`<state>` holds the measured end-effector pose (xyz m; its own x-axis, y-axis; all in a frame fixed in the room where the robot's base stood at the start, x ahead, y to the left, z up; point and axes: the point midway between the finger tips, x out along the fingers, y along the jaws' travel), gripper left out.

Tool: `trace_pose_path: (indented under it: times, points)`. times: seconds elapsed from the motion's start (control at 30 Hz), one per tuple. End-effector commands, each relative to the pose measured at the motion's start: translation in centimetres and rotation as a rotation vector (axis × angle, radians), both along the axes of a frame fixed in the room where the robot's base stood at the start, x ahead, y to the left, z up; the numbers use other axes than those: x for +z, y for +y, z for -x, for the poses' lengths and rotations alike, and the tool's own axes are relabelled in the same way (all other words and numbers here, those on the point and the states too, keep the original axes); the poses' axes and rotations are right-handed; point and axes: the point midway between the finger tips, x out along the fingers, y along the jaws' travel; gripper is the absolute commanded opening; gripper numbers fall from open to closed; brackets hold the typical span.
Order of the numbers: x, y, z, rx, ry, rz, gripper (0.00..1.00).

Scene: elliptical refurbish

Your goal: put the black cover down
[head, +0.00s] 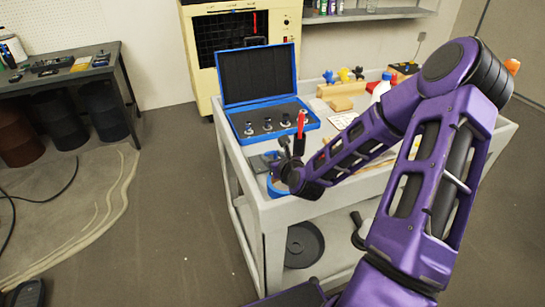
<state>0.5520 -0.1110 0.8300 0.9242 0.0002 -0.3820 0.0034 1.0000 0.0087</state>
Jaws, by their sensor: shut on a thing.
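My purple arm reaches from the right over the grey cart (262,212). My gripper (284,152) is at the cart's near left part, just in front of the open blue case (262,100). The gripper is small and partly hidden by my own wrist. It is shut on a small dark thing, apparently the black cover (299,147), whose outline is hard to make out. A red, pen-like piece (301,122) stands up right above that dark part. I cannot tell whether the two are joined or whether the cover touches the cart.
The blue case holds several small metal pieces. A blue round thing (275,188) lies by my wrist at the cart's edge. A black disc (304,245) lies on the lower shelf.

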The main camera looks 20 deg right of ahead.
Motion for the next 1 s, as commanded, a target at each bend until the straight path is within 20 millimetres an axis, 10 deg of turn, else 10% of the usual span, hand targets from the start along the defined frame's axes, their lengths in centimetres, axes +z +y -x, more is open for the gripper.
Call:
trace_pose_path:
  times: [0.43, 0.47, 0.6, 1.0]
  points:
    - [-1.1, -0.02, -0.02, -0.001, -0.001, 0.0, 0.0]
    - [-1.13, -0.02, -0.01, 0.0, 0.0, -0.001, 0.55]
    - [-1.13, -0.01, -0.01, 0.0, 0.0, 0.0, 0.8]
    - [-0.47, 0.0, -0.01, 0.001, -0.001, 0.002, 0.83]
